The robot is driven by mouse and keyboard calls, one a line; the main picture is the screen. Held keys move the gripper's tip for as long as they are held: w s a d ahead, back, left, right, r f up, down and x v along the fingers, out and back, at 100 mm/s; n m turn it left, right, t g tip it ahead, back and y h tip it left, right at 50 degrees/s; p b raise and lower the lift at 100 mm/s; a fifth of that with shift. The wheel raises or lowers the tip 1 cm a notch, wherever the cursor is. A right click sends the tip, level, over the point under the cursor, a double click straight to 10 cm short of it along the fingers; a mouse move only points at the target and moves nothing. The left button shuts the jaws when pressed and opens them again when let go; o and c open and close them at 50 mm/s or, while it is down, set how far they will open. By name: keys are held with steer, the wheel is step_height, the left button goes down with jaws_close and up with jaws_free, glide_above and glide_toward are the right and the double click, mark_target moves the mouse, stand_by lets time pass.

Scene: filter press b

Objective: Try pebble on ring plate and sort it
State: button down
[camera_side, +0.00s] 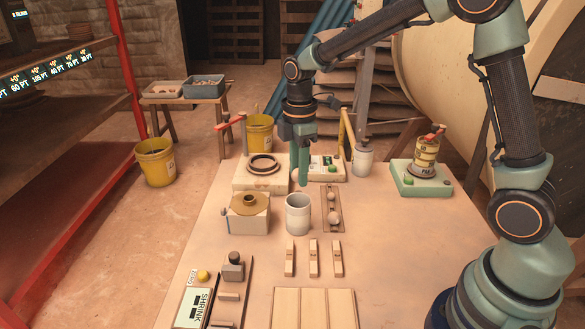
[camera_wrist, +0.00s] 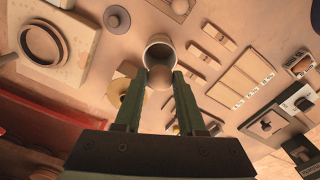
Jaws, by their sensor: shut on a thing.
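My gripper (camera_side: 302,180) points down above the bench, behind and above the white cup (camera_side: 298,214). In the wrist view its fingers (camera_wrist: 159,76) are shut on a round tan pebble (camera_wrist: 161,78), which shows in front of the cup (camera_wrist: 158,46). The side view does not show the pebble clearly. The ring plate (camera_side: 242,182), a pale slab with a dark ring (camera_side: 263,164), lies left of my gripper; it also shows in the wrist view (camera_wrist: 76,72). Several round pebbles (camera_side: 333,218) sit on a brown strip right of the cup.
A pale block with a tan holed disc (camera_side: 249,202) stands left of the cup. Small wooden pieces (camera_side: 313,258) and a divided pale tray (camera_side: 314,308) lie in front. A green scale-like base (camera_side: 421,180) stands at right. The bench's front right is bare.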

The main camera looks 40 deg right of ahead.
steer(key=shift+f, duration=2.3)
steer(key=shift+c, duration=2.1)
jaws_free()
steer(key=shift+r, duration=0.1)
step_height(320, 180, up, 12)
steer(key=shift+f, duration=0.25)
steer(key=shift+r, duration=0.2)
